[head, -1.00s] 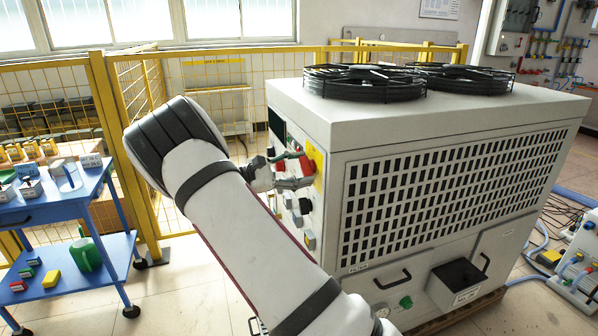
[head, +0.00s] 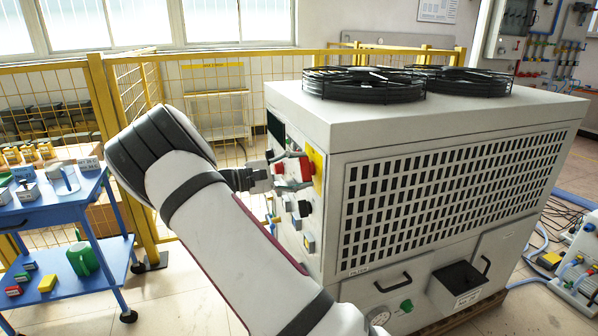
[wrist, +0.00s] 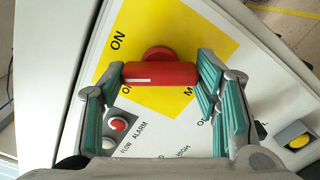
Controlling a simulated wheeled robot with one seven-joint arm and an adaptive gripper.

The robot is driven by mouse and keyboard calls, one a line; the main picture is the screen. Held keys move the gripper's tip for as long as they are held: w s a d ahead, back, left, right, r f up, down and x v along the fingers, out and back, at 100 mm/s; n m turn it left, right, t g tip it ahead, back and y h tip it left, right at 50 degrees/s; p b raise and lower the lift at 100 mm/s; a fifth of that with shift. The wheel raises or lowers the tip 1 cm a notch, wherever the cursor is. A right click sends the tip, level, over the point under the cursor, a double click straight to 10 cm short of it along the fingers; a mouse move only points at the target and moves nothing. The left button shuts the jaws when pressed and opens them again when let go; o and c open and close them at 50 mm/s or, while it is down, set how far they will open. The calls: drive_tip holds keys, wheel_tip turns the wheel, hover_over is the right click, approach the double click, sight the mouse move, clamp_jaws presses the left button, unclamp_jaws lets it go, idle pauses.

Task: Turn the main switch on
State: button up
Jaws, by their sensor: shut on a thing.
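My gripper (wrist: 160,78) is shut on the handle, with a pad at each end of the bar. The fingers partly hide the handle there.
A red button (wrist: 118,123) and a yellow button (wrist: 299,141) sit on the panel near my fingers. A blue cart (head: 60,210) stands at the left, before a yellow mesh fence (head: 100,95). Two black fans (head: 365,84) top the cabinet.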

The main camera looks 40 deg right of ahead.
drive_tip(key=o, duration=1.1)
drive_tip(key=shift+o, duration=0.2)
drive_tip(key=shift+a, duration=0.15)
drive_tip(key=v, duration=1.1)
drive_tip(key=shift+a, duration=0.35)
drive_tip(key=shift+w, duration=0.15)
